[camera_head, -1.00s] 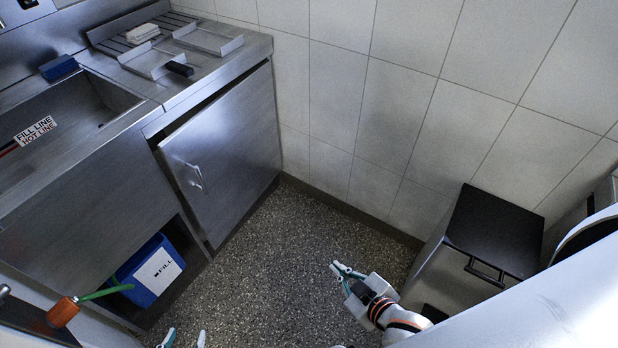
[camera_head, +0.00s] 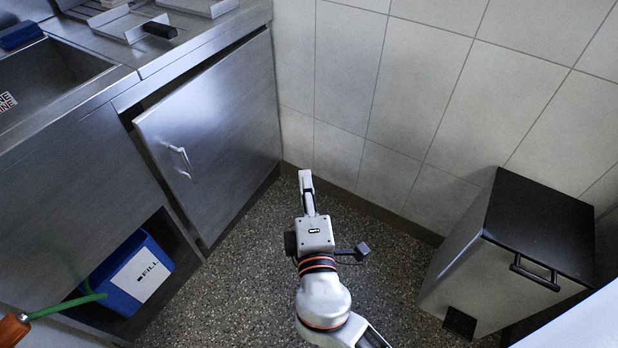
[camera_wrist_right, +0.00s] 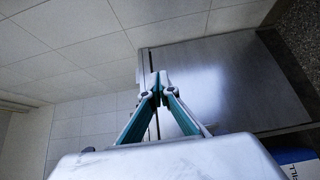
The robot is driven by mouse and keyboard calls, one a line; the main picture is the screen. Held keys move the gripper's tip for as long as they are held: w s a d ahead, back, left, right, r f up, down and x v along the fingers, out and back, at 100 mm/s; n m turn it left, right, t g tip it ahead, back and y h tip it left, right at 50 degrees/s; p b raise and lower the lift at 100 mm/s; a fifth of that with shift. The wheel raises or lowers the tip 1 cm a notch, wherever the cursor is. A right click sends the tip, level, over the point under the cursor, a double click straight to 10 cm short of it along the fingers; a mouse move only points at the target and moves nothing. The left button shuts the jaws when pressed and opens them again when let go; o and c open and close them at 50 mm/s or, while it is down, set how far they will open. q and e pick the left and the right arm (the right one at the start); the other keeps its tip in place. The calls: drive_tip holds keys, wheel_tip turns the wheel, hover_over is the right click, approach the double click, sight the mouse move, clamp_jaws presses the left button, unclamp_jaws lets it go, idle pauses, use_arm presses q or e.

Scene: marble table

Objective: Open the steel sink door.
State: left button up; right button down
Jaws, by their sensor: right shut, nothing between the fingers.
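The steel sink door (camera_head: 225,125) stands slightly ajar under the counter, its handle side out from the front and a dark gap along its top edge. Its bar handle (camera_head: 180,162) is near the left edge. My right gripper (camera_head: 306,178) is to the right of the door, over the floor, pointing toward the tiled wall; it appears apart from the door. In the right wrist view its fingertips (camera_wrist_right: 159,84) meet with nothing between them, and the door (camera_wrist_right: 220,75) shows behind them. My left gripper is not in view.
A grey bin (camera_head: 480,265) with a black lid stands right. The tiled wall (camera_head: 400,90) is behind.

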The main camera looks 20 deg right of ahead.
drive_tip(key=w+d, duration=0.5)
drive_tip(key=w, duration=0.2)
drive_tip(key=shift+w+d, duration=0.25)
drive_tip(key=shift+d, duration=0.15)
idle(1.0)
idle(0.5)
drive_tip(key=shift+w, duration=0.1)
